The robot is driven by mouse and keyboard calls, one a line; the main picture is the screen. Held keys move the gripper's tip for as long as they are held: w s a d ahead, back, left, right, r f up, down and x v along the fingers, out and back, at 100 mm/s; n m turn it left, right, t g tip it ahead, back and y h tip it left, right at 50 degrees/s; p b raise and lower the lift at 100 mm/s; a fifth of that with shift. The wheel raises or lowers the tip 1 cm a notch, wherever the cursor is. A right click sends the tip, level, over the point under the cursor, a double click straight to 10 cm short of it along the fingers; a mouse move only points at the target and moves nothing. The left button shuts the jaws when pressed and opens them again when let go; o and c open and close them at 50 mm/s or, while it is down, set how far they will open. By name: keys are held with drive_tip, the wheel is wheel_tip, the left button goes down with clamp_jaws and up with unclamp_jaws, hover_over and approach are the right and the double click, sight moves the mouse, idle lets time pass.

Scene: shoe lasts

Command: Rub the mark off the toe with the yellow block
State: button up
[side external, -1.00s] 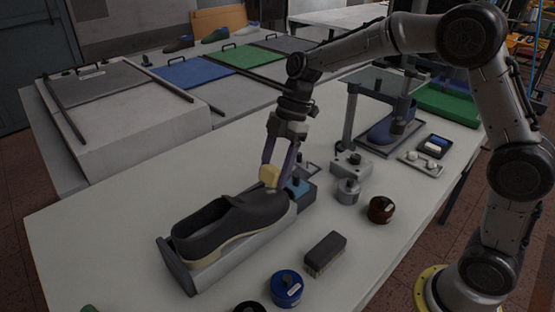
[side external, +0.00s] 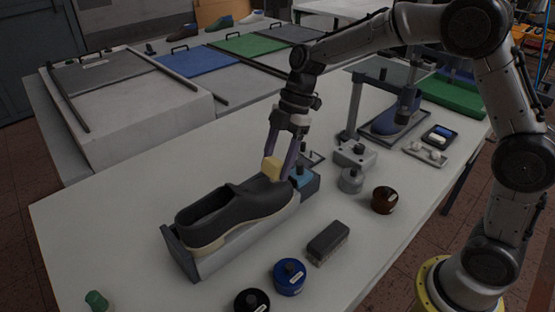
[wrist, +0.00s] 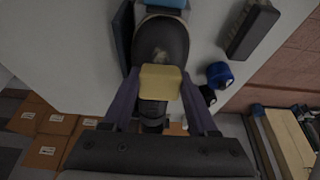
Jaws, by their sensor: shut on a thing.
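A dark shoe (side external: 235,212) sits on a grey holder (side external: 235,252) on the table, its toe towards the blue part of the holder. My gripper (side external: 278,160) is shut on the yellow block (side external: 271,168) over the front of the shoe. The block appears to be at the shoe's upper surface, but I cannot tell whether it touches. In the wrist view, the yellow block (wrist: 160,82) is between the two fingers, and the toe (wrist: 160,35) extends beyond it. A small pale mark (wrist: 160,55) shows on the toe just past the block. The block hides part of the shoe.
A brush (side external: 328,242), a blue tin (side external: 289,276), a black tin (side external: 251,302) and a brown tin (side external: 384,200) stand on the near side. A press stand with a blue shoe (side external: 396,118) is at the back right.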

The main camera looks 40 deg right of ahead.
drive_tip(key=shift+x, duration=0.85)
drive_tip(key=shift+d, duration=0.1)
drive_tip(key=shift+d+f, duration=0.3)
drive_tip(key=shift+d, duration=0.55)
drive_tip(key=shift+d+f, duration=0.3)
drive_tip(key=shift+d, duration=0.55)
drive_tip(key=shift+f, duration=0.15)
drive_tip(key=shift+a+r, duration=0.2)
drive_tip(key=shift+a, duration=0.55)
drive_tip(key=shift+a+r, duration=0.2)
drive_tip(key=shift+a, duration=0.6)
drive_tip(key=shift+s+a, duration=0.15)
drive_tip(key=shift+a, duration=0.3)
drive_tip(key=shift+v, duration=3.2)
